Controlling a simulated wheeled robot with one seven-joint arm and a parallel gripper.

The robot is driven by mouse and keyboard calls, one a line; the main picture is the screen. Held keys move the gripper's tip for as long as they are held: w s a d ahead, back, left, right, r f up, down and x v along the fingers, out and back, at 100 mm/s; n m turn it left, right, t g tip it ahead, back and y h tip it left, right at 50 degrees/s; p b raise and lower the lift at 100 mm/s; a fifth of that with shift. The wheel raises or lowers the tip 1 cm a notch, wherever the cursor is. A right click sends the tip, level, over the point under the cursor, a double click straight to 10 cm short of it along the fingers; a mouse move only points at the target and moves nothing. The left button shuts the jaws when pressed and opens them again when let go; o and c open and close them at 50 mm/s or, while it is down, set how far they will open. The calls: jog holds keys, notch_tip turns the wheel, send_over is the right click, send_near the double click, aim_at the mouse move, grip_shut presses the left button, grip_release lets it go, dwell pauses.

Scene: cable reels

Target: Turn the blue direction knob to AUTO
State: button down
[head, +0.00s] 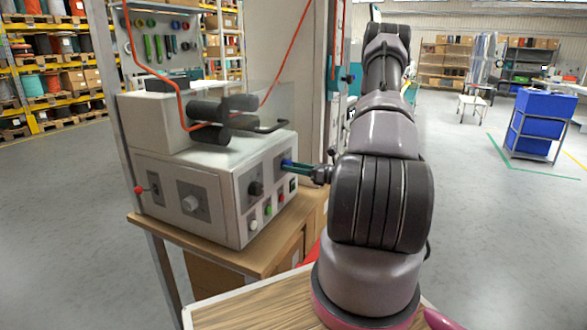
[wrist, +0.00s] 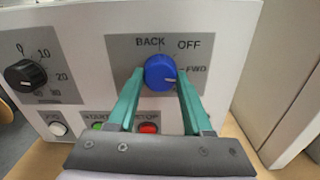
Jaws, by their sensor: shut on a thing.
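The blue direction knob (wrist: 158,70) sits on a grey plate on the machine's front panel, and a bit of it shows in the head view (head: 286,162). The plate reads BACK, OFF and FWD around the knob; I see no AUTO label. The knob's white mark is on its right side, towards FWD. My gripper (wrist: 161,78) has its two green fingers closed on the knob, one on each side. In the head view my gripper (head: 297,167) reaches the panel from the right.
A black dial (wrist: 25,75) with a number scale is left of the knob. Below are a white button (wrist: 58,129), a green button (wrist: 97,126) and a red button (wrist: 148,128). The machine (head: 180,170) stands on a wooden table (head: 255,262), with black rollers (head: 222,115) on top.

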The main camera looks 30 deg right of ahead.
jog(key=shift+m, duration=3.8)
jog(key=shift+c, duration=1.6)
grip_release()
jog(key=shift+s, duration=0.1)
jog(key=v, duration=1)
jog(key=shift+s+d, duration=0.3)
